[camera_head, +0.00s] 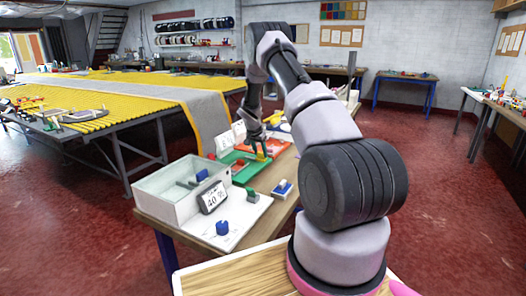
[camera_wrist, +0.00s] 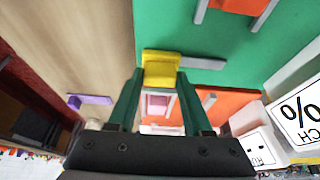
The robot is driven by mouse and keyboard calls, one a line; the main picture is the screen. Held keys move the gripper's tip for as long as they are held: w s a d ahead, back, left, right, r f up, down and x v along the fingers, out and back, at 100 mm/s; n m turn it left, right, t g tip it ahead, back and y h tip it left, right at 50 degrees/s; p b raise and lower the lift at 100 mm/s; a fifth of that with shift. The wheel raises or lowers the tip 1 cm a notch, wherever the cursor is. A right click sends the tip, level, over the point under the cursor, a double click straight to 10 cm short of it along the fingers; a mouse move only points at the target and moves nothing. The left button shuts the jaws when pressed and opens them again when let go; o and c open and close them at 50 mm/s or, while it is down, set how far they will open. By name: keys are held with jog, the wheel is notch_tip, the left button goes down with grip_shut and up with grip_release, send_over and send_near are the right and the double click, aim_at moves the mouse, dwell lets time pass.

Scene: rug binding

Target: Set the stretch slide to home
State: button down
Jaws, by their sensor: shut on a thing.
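My gripper (camera_wrist: 160,75) is shut on a yellow block (camera_wrist: 161,69), which sits between its green fingertips at the edge of a green board (camera_wrist: 220,42). In the head view my gripper (camera_head: 261,152) reaches down at the yellow block (camera_head: 263,157), between the green board (camera_head: 246,170) and an orange board (camera_head: 278,148). Which part is the stretch slide, and any home mark, I cannot tell. The fingers hide part of the block.
A blue knob (camera_head: 222,227) and a green knob (camera_head: 252,194) stand on a white panel (camera_head: 236,218). A small blue-and-white block (camera_head: 283,187) lies to their right on the wooden bench. A long table with a yellow ribbed top (camera_head: 120,82) is at left.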

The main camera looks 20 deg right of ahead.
jog(key=shift+s+a, duration=0.45)
jog(key=shift+a, duration=0.2)
jog(key=shift+s+a, duration=0.45)
jog(key=shift+a, duration=0.15)
jog(key=shift+s+a+f, duration=0.1)
jog(key=shift+s+a, duration=0.05)
jog(key=shift+c, duration=1.6)
grip_release()
jog(key=shift+a, duration=0.1)
jog(key=shift+r, duration=0.35)
jog(key=v, duration=1)
jog(key=shift+s+r, duration=0.1)
jog(key=shift+r, duration=0.05)
